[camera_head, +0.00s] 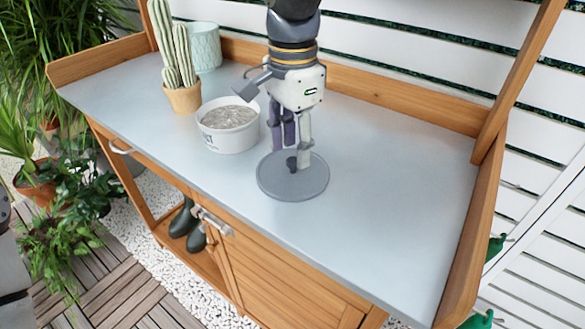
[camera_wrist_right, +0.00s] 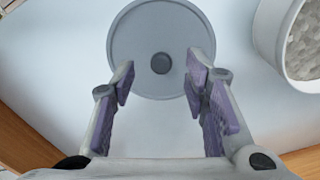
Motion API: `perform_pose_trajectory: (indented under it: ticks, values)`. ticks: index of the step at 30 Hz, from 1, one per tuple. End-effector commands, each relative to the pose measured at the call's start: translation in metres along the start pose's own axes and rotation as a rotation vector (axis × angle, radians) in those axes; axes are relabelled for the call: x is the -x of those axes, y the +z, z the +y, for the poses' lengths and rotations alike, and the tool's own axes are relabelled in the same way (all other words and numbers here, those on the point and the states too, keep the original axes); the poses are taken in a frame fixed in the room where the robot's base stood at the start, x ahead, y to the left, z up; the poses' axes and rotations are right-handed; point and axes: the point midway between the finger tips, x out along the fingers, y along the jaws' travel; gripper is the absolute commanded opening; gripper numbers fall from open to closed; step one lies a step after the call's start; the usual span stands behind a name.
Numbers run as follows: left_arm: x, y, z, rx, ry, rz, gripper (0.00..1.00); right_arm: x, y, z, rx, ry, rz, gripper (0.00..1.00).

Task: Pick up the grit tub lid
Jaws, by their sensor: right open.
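The grit tub lid (camera_head: 277,185) is a flat grey disc with a small dark knob (camera_head: 292,164) at its middle, lying on the bench top. It also shows in the right wrist view (camera_wrist_right: 158,25), with the knob (camera_wrist_right: 161,63) ahead of and between the fingertips. My right gripper (camera_head: 291,158) points down above the lid, its fingers apart and nothing between the pads (camera_wrist_right: 160,80). The white grit tub (camera_head: 228,140) stands open beside the lid, full of grey grit (camera_head: 228,116). My left gripper cannot be made out in the head view.
The grey bench top (camera_head: 390,190) is clear to the right of the lid. A cactus in a terracotta pot (camera_head: 184,98) and a pale green pot (camera_head: 205,47) stand at the back left. Wooden side rails (camera_head: 470,240) edge the bench.

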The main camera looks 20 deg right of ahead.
Motion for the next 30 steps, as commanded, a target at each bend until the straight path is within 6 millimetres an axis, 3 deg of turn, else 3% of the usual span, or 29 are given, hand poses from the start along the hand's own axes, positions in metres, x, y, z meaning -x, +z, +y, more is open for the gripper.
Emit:
perform_pose_trajectory:
  ticks: [4,11,15,17,30]
  values:
    - [-0.001,0.0,0.0,0.0,0.0,-0.002,0.4,-0.021,0.0,0.001,0.001,0.0,-0.001,0.41]
    - [-0.001,0.0,0.0,0.0,0.0,-0.002,0.4,-0.023,0.0,0.0,0.001,-0.003,0.001,0.41]
    - [-0.001,0.0,0.0,0.0,0.0,-0.002,0.4,-0.023,0.0,0.0,0.001,-0.002,0.001,0.1]
    - [-0.001,0.0,0.0,0.0,0.0,-0.002,0.4,-0.023,0.0,0.0,0.001,-0.002,0.001,0.0]
    - [0.0,0.0,0.0,0.0,0.0,0.0,0.4,-0.016,0.0,-0.001,0.0,-0.004,0.001,0.0]
